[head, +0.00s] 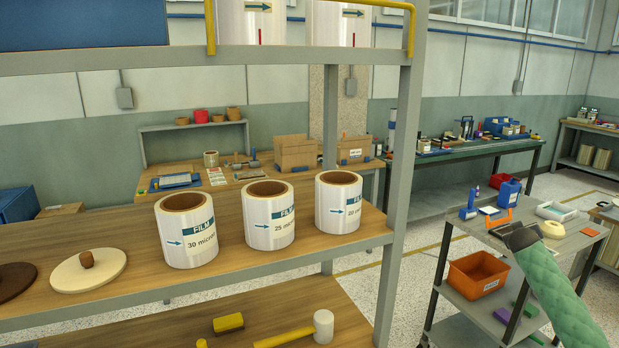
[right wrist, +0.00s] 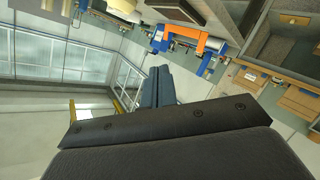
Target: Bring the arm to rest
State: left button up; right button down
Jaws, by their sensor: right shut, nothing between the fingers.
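My left gripper is in neither view. In the head view, three white film rolls (head: 185,230), (head: 269,214), (head: 338,201) stand upright in a row on the wooden shelf (head: 120,295).
A round cream lid (head: 88,270) lies left of the rolls. The grey shelf post (head: 403,165) rises right of them. A mallet (head: 323,326) lies on the lower shelf.

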jog(key=s+a+f+n+g+y, duration=0.1)
jog(key=s+a+f+g+y, duration=0.1)
jog(key=s+a+f, duration=0.95)
jog(key=s+a+f+n+g+y, duration=0.2)
jog(key=a+f, duration=0.5)
jog(key=f, duration=1.1)
jog(key=s+a+f+g+y, duration=0.2)
jog(key=s+a+f, duration=0.65)
jog(key=f, duration=0.65)
jog(key=s+a+f+g+y, duration=0.1)
jog(key=s+a+f, duration=0.6)
jog(key=s+a, duration=0.3)
jog(key=s+a+f+g+y, duration=0.1)
jog(key=s+a+f, duration=0.6)
jog(key=s, duration=0.4)
jog(key=s+a+f+g+y, duration=0.1)
jog(key=s+a+f, duration=0.1)
jog(key=s+a, duration=0.5)
jog(key=s+a+f+g, duration=0.1)
jog(key=s+a+f, duration=0.2)
jog(key=s+a, duration=0.4)
jog(key=s, duration=0.7)
jog(key=shift+s+m+y, duration=0.3)
jog(key=shift+s+y, duration=0.1)
jog(key=shift+a, duration=0.1)
